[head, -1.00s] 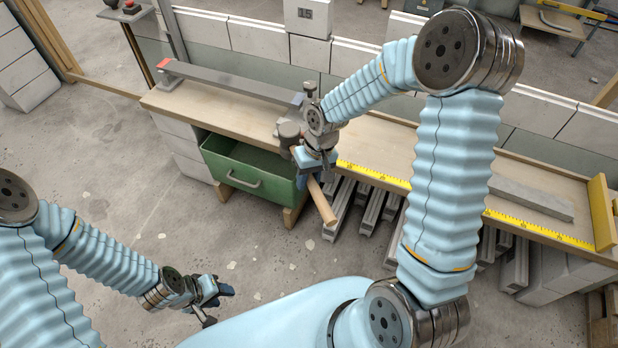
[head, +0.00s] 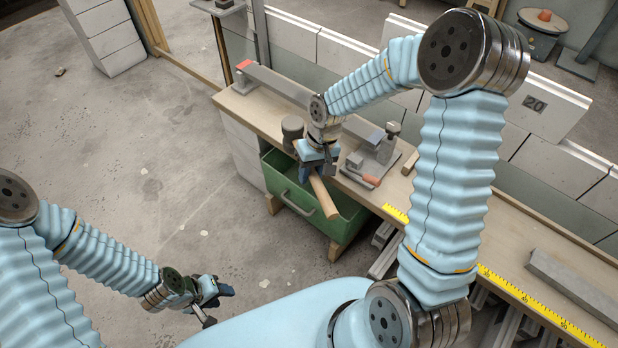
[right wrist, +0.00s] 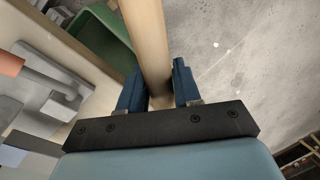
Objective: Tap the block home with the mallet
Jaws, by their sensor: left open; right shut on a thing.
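My right gripper (head: 317,170) is shut on the wooden handle of the mallet (head: 324,198), over the front edge of the bench. The mallet's grey round head (head: 292,128) shows to the upper left of the gripper. In the right wrist view the pale handle (right wrist: 148,35) runs up between the two blue fingers (right wrist: 158,90). A grey fixture (head: 376,156) with an orange-handled lever (head: 364,180) stands on the bench, right of the gripper. I cannot tell which piece is the block to be tapped. My left gripper (head: 216,298) is open and empty, low above the floor.
The wooden bench (head: 408,187) carries a long grey bar (head: 270,84), a yellow measuring tape (head: 530,305) and another grey bar (head: 570,283). An open green drawer (head: 300,198) juts out below the mallet. White blocks (head: 355,57) line the back. Floor at left is clear.

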